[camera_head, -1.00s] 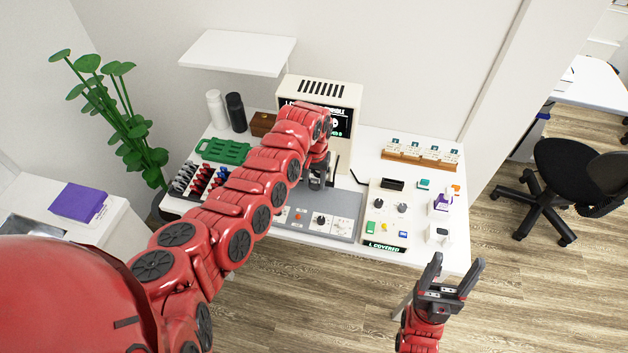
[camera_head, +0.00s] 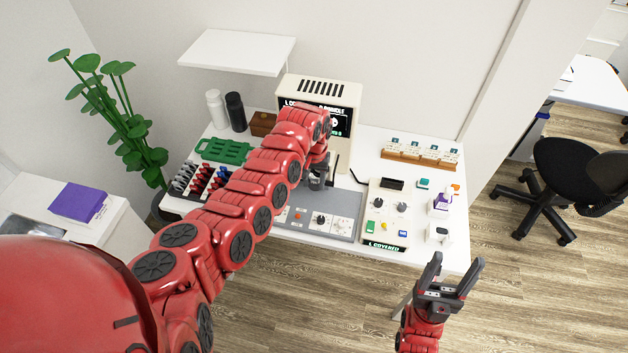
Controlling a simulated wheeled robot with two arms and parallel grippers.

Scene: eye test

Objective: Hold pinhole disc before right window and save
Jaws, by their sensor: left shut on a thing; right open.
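My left arm reaches over the table to the cream machine (camera_head: 345,88). My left gripper (camera_head: 317,182) is shut in front of the machine's lower part. What it holds is hidden by the gripper and arm; the screen (camera_head: 340,121), partly covered by my arm, seems to read "L COVERED" and "R PINHOLE". The windows are hidden behind my arm. The control box (camera_head: 388,212) at the right has knobs, a green button (camera_head: 370,227), a yellow button (camera_head: 383,229) and a blue button (camera_head: 403,234); its small display reads "L COVERED". My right gripper (camera_head: 450,263) is open and empty before the table's front edge.
A grey panel (camera_head: 345,228) with knobs lies below my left gripper. A rack of red and dark handled pieces (camera_head: 207,180) and a green tray (camera_head: 222,150) are at the left.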

